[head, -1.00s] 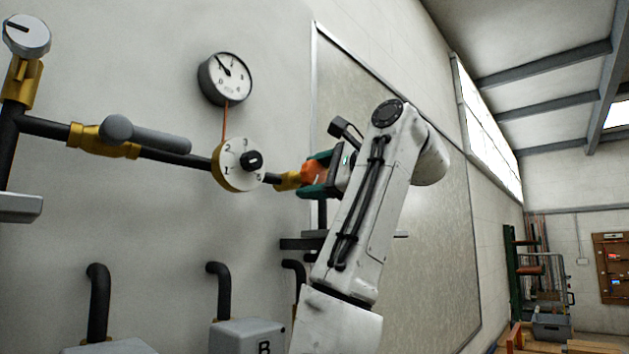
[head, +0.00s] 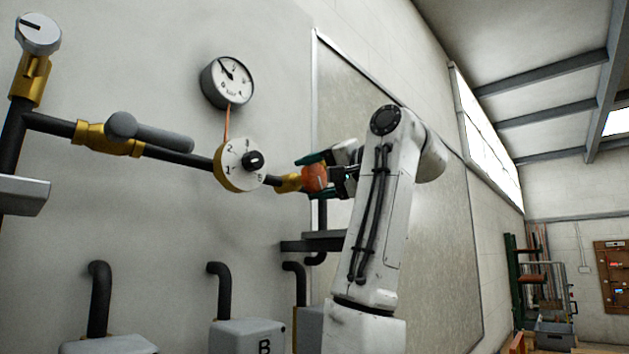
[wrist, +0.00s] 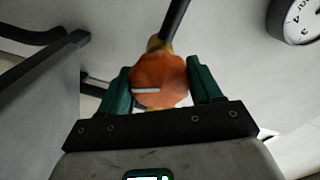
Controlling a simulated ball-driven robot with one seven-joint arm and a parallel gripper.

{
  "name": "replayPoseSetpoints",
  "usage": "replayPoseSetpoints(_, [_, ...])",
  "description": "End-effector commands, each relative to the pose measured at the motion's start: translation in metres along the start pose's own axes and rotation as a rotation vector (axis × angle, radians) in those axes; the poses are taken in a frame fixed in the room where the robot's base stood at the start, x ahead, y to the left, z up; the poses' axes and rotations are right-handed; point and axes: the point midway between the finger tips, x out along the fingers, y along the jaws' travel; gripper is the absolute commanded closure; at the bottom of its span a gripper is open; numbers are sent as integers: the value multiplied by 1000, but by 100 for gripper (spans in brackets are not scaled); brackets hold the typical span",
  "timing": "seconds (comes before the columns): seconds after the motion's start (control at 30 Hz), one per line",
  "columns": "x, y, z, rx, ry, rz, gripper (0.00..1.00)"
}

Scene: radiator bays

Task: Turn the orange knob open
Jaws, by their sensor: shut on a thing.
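The orange knob (head: 315,178) sits on a brass valve at the right end of the black pipe, to the right of the white numbered dial. In the wrist view the knob (wrist: 160,80) faces me, with a pale mark line lying nearly level across it. My gripper (head: 318,177) has its green fingers on both sides of the knob, shut on it. In the wrist view the fingers of my gripper (wrist: 162,88) flank the knob left and right. The far side of the knob is hidden.
The white numbered dial (head: 240,164) is close by on the same pipe, below a round gauge (head: 228,82). A brass valve with a dark lever (head: 150,135) is further left. Grey boxes, one marked B (head: 247,337), stand below. A dark ledge (head: 312,243) lies under the knob.

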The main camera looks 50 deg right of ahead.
Motion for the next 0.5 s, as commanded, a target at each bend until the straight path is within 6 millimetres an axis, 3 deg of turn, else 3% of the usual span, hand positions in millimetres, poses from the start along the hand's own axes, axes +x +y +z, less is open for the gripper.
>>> replayPoseSetpoints(0.5, [0,2,0,-491,-2,5,66])
